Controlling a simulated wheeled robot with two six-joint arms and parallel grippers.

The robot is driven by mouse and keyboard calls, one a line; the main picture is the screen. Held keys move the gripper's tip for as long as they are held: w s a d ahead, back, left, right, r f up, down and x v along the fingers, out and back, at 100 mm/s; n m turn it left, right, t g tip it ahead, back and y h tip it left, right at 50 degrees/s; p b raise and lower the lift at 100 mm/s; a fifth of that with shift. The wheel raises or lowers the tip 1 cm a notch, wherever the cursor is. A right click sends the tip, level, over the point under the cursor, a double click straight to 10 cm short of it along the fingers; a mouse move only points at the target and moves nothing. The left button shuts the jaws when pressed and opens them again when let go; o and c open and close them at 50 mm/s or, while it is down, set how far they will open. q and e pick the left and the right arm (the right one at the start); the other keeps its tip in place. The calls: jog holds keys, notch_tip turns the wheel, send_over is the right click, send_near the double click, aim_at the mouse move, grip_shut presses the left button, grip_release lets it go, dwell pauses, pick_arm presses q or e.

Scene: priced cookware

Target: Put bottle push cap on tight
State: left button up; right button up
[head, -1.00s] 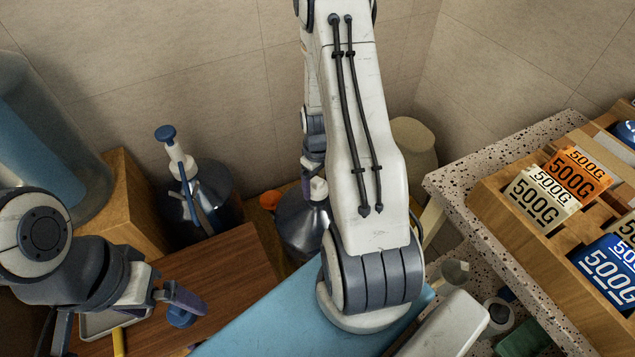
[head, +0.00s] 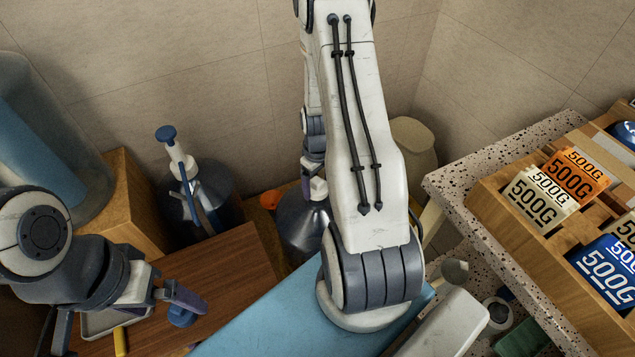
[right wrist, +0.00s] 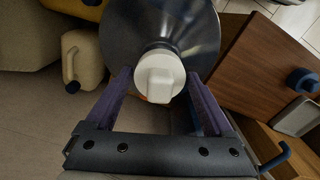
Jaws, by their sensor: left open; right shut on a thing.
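A dark, shiny bottle (head: 303,232) with a white cap (head: 318,188) stands against the back wall, partly behind my right arm. Whether the cap is fully seated cannot be seen. My left gripper (head: 183,298) is open and empty over the wooden board, beside a small blue knob (head: 182,317).
A pump bottle (head: 212,190) with a blue top stands left of the capped bottle. The brown board (head: 225,275) is mostly clear. A speckled counter (head: 465,190) with price tags (head: 575,172) is at the right. A beige jug (right wrist: 82,58) stands beside the bottle.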

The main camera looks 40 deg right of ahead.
jog(key=shift+f+b, duration=0.5)
jog(key=shift+f, duration=0.25)
dwell(0.4)
jog(key=o, duration=1.1)
jog(key=shift+r, duration=0.1)
jog(key=shift+r+p, duration=3.5)
jog(key=shift+r, duration=0.4)
jog(key=shift+w+a, duration=0.1)
